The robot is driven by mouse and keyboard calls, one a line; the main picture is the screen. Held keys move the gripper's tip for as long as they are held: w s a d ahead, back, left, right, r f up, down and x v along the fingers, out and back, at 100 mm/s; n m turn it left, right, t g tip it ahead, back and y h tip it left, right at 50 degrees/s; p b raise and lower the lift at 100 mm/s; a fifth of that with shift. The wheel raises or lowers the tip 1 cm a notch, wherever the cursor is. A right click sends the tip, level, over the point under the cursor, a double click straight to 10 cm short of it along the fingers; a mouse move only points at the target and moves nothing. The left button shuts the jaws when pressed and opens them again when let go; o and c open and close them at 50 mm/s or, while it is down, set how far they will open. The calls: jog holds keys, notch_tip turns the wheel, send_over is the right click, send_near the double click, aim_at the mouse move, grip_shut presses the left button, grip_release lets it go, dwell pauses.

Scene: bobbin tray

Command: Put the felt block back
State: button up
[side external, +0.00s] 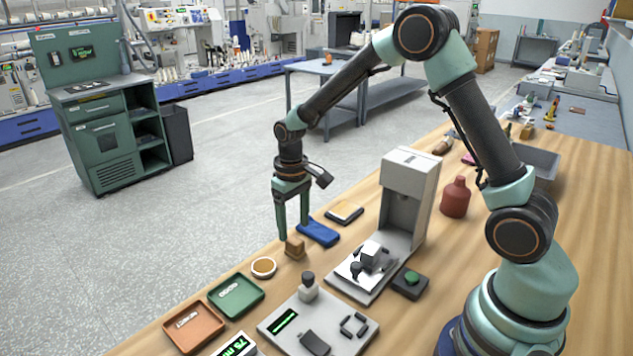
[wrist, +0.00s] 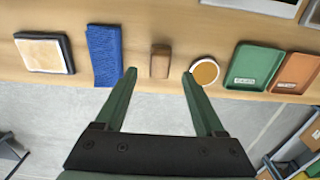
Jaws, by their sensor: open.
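A small brown block (side external: 295,248), which looks like the felt block, stands on the wooden bench near its edge. In the wrist view the block (wrist: 160,62) lies just beyond my fingertips, roughly centred between them. My gripper (side external: 292,230) is open and empty, pointing down close above the block. It also shows open in the wrist view (wrist: 160,75). A folded blue cloth (side external: 318,232) lies on one side of the block, and a round white-rimmed dish (side external: 264,267) with a brown middle lies on the other.
A dark-framed pad (side external: 344,212) with a cream top lies past the cloth. A green tray (side external: 236,297) and an orange tray (side external: 194,328), both labelled, lie beyond the dish. A tall grey device (side external: 408,190) and a grey panel (side external: 318,325) stand behind. The bench edge is close.

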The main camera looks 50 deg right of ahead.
aim_at(295, 240)
jog(key=s+r+t, duration=0.1)
jog(key=s+r, duration=0.2)
jog(key=r, duration=0.5)
jog(key=s+r+t, duration=0.1)
jog(key=s+r, duration=0.2)
jog(key=r, duration=0.5)
jog(key=s+r+t, duration=0.2)
jog(key=s+t, duration=0.1)
jog(key=s, duration=0.6)
jog(key=shift+s+a+r+t, duration=0.2)
jog(key=shift+s+a+t, duration=0.1)
jog(key=shift+s+a, duration=0.05)
